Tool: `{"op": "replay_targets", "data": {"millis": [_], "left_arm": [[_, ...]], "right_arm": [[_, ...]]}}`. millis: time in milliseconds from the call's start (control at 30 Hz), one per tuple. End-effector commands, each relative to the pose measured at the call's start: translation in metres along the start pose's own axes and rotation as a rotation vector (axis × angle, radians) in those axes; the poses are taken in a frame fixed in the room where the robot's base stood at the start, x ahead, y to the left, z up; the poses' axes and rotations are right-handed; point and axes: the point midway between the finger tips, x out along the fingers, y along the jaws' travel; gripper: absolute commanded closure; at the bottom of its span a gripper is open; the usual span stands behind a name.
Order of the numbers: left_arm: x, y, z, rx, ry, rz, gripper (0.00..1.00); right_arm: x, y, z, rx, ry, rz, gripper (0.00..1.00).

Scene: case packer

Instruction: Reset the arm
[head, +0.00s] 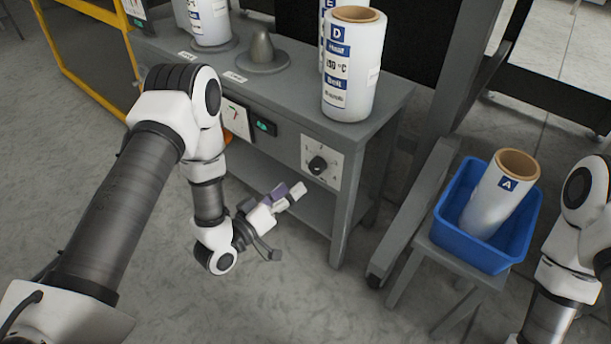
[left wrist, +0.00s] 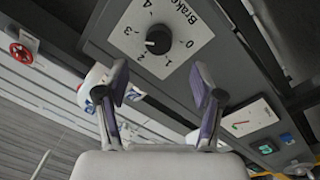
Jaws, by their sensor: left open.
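My left arm reaches in from the left in the head view. Its gripper (head: 288,192) hangs in front of the grey machine table, below and left of a black dial (head: 318,165) on a white plate. In the left wrist view the two purple-padded fingers (left wrist: 161,88) stand apart, with nothing between them. The dial (left wrist: 158,40) shows beyond the fingertips, on a plate with numbers and the word "Brake". The gripper does not appear to touch it. My right arm (head: 575,235) shows at the right edge; its gripper is out of view.
A white roll marked D (head: 353,70) stands on the table (head: 390,95), beside a grey cone (head: 262,50). A blue bin (head: 515,250) holding a roll marked A (head: 500,195) sits on a stand at right. Open floor lies in front.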

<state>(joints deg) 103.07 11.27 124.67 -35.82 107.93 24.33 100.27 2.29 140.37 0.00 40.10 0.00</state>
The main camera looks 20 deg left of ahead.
Motion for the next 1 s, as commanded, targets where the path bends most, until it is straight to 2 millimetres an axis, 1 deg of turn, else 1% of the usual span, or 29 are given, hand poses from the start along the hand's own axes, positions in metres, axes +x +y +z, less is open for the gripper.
{"op": "replay_targets", "data": {"millis": [33,100,200,300,667,767,833,867,900,967,1000], "left_arm": [[-0.011,-0.001,0.0,-0.004,0.001,-0.005,0.33],[-0.023,-0.001,0.0,-0.003,-0.001,-0.003,0.33],[-0.032,0.0,0.0,-0.001,0.001,0.0,0.33],[-0.034,0.0,0.0,0.0,0.002,0.001,0.33],[-0.034,0.0,0.0,0.0,0.001,0.001,0.33],[-0.032,0.004,0.005,0.002,-0.012,0.011,0.33],[-0.033,0.014,0.02,0.004,-0.058,0.013,0.33],[-0.035,0.012,0.033,0.014,-0.107,-0.024,0.33],[-0.041,0.005,0.053,0.039,-0.19,-0.09,0.33],[-0.057,-0.01,0.086,0.088,-0.345,-0.209,0.33],[-0.073,-0.022,0.106,0.122,-0.458,-0.294,0.33]], "right_arm": [[0.0,0.0,0.0,0.0,0.0,0.0,0.6],[0.0,0.0,0.0,0.0,0.0,0.0,0.6],[0.0,0.0,0.0,0.0,0.0,0.0,0.6],[0.0,0.0,0.0,0.0,0.0,0.0,0.6],[0.0,0.0,0.0,0.0,0.0,0.0,0.6],[0.0,0.0,0.0,0.0,0.0,0.0,0.6],[0.0,0.0,0.0,0.0,0.0,0.0,0.6],[0.0,0.0,0.0,0.0,0.0,0.0,0.6],[0.0,0.0,0.0,0.0,0.0,0.0,0.6],[0.0,0.0,0.0,0.0,0.0,0.0,0.6],[0.0,0.0,0.0,0.0,0.0,0.0,0.6]]}}
